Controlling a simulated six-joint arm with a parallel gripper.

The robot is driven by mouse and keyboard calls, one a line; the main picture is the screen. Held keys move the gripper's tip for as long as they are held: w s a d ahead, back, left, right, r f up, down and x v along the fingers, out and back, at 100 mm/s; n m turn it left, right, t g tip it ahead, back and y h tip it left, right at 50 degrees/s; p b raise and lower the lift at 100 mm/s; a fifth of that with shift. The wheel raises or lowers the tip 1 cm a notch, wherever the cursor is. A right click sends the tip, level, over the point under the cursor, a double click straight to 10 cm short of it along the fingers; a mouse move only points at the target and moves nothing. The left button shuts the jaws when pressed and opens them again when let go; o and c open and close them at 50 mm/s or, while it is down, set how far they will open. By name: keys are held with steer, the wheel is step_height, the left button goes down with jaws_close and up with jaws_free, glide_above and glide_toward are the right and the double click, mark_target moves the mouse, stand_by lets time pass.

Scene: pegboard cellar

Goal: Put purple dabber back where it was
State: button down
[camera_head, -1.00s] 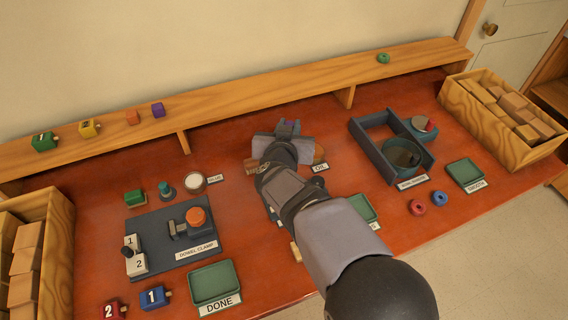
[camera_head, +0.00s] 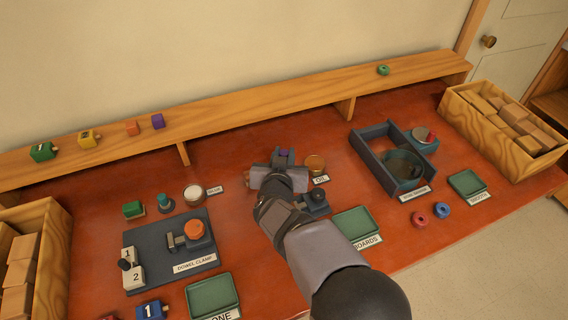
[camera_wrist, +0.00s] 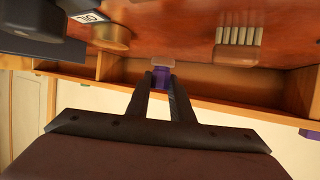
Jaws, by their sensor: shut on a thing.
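My gripper (camera_head: 283,160) is over the red table in front of the long shelf, shut on the purple dabber (camera_wrist: 160,82). In the wrist view the dabber is pinched between the two fingertips (camera_wrist: 161,78), with a pale pinkish end beyond them. In the head view only a bit of purple (camera_head: 284,153) shows at the gripper, and my arm hides most of it. I cannot tell whether the dabber touches the table. The oil tin (camera_head: 316,163) with its OIL label (camera_head: 321,179) stands just right of my gripper.
A wooden shelf (camera_head: 240,111) runs along the back, with a purple block (camera_head: 158,121) on it. A pale slatted piece (camera_wrist: 238,35) lies on the table in the wrist view. A glue pot (camera_head: 194,194) and dowel clamp (camera_head: 170,255) are left; a dark blue frame (camera_head: 374,162) is right.

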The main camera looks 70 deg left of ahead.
steer(key=shift+f, duration=1.8)
steer(key=shift+f, duration=0.15)
steer(key=c, duration=1.6)
jaws_free()
steer(key=shift+o, duration=0.2)
steer(key=shift+r, duration=0.25)
steer(key=b+v, duration=0.1)
steer(key=v, duration=1.1)
